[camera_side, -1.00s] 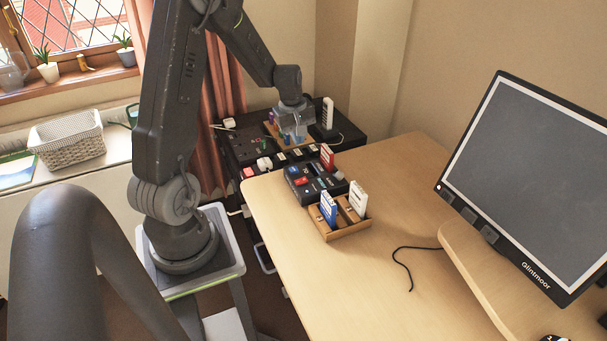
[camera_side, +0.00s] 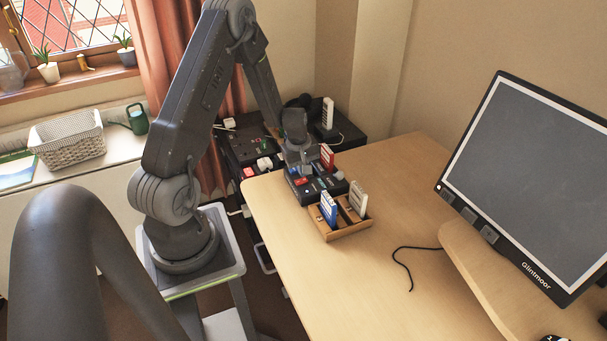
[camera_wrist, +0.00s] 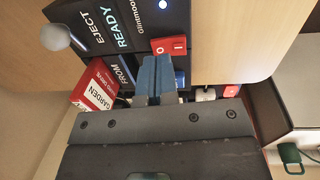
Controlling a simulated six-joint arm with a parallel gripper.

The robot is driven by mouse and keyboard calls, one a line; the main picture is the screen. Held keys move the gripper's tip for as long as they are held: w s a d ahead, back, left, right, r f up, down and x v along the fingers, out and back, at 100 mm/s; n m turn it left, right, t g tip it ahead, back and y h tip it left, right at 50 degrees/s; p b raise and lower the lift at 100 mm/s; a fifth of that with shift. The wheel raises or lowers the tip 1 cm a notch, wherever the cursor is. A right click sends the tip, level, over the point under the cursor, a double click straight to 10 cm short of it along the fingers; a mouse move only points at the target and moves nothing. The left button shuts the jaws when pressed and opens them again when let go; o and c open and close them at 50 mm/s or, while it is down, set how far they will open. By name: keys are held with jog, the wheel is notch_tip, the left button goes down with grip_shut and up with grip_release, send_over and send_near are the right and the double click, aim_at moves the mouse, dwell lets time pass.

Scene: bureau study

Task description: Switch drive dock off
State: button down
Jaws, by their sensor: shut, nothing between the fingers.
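A red rocker switch (camera_wrist: 169,45) marked O and I sits at the panel's edge; which side is pressed I cannot tell. It also shows in the side view (camera_side: 301,182). A red drive (camera_side: 327,156) labelled GARDEN stands in the dock (camera_wrist: 95,88). My gripper (camera_wrist: 157,62) is shut and empty, its blue-grey fingertips close to the switch; contact is unclear. It hangs over the dock's left part (camera_side: 301,172).
A wooden rack (camera_side: 345,231) in front of the dock holds a blue drive (camera_side: 328,208) and a white drive (camera_side: 358,198). A grey round-headed lever (camera_wrist: 56,38) rises from the dock. A black cabinet (camera_side: 240,150) with plugs stands behind. The monitor (camera_side: 530,180) is far right.

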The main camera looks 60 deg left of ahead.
aim_at(301, 181)
jog(key=shift+w+f, duration=0.1)
jog(key=shift+f, duration=1)
jog(key=shift+w+f, duration=0.1)
jog(key=shift+f, duration=0.15)
jog(key=shift+s, duration=0.85)
jog(key=shift+r, duration=0.15)
